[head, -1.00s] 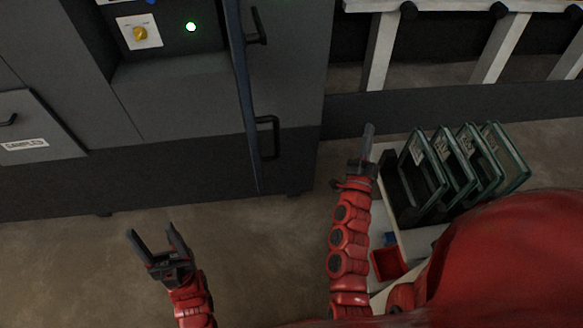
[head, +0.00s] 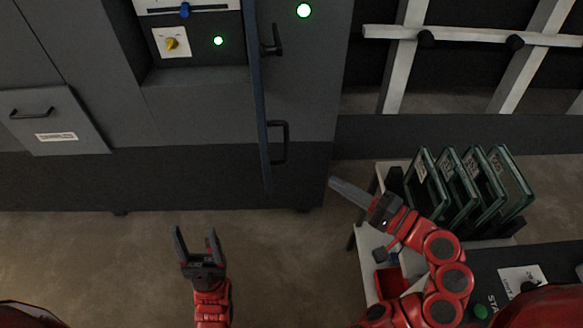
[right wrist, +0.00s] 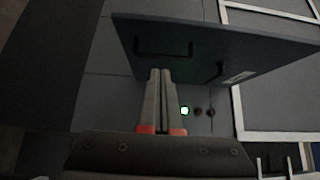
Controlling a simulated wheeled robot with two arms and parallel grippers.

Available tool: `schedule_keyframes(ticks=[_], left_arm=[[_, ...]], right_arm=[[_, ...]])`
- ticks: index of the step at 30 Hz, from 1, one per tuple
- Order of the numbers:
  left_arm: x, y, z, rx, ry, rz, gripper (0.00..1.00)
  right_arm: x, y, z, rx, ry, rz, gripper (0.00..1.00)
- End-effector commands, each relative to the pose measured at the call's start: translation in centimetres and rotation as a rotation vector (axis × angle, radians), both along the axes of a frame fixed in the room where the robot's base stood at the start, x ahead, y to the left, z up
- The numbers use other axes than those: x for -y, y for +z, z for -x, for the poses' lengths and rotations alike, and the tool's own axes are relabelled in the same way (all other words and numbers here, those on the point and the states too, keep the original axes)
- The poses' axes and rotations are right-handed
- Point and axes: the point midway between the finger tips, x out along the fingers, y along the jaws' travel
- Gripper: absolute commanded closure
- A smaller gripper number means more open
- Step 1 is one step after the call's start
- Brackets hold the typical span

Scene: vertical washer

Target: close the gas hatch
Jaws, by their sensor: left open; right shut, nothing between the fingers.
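A dark blue hatch door (head: 260,120) stands open from the machine front in the head view, seen nearly edge-on. A black handle (head: 279,142) and a black latch (head: 272,42) show on its right side. In the right wrist view the door's broad face (right wrist: 270,52) crosses the upper part, with a handle and a pale label. No hatch label is readable. My right gripper (head: 334,182) is shut and empty, right of the door's lower end; its fingertips (right wrist: 160,72) appear just below the handle, contact unclear. My left gripper (head: 196,236) is open and empty, low and left of the door.
A small table with several green-framed panels (head: 465,190) and a red bin (head: 390,282) stands at the right, close to my right arm. A drawer (head: 52,120) is at the left. Floor in front of the machine is clear.

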Motion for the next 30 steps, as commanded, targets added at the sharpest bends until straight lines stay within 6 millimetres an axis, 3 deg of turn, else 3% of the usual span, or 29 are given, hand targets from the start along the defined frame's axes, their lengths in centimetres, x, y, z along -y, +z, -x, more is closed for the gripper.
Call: schedule_keyframes(ticks=[7, 18, 24, 30], left_arm=[[0.0, 1.0, 0.0, 0.0, 0.0, 0.0, 0.36], [0.0, 4.4, 0.0, 0.0, 0.0, 0.0, 0.36], [0.0, 5.7, 0.0, 0.0, 0.0, 0.0, 0.36], [0.0, 6.1, 0.0, 0.0, 0.0, 0.0, 0.36]], right_arm=[[-2.3, 0.2, -1.4, -0.002, 0.014, 0.002, 1.0], [-8.1, 0.4, -6.3, -0.002, 0.011, 0.006, 1.0], [-10.7, 0.3, -5.9, -0.003, 0.006, 0.003, 1.0], [-11.7, 0.0, -5.8, -0.001, 0.004, 0.003, 1.0]])
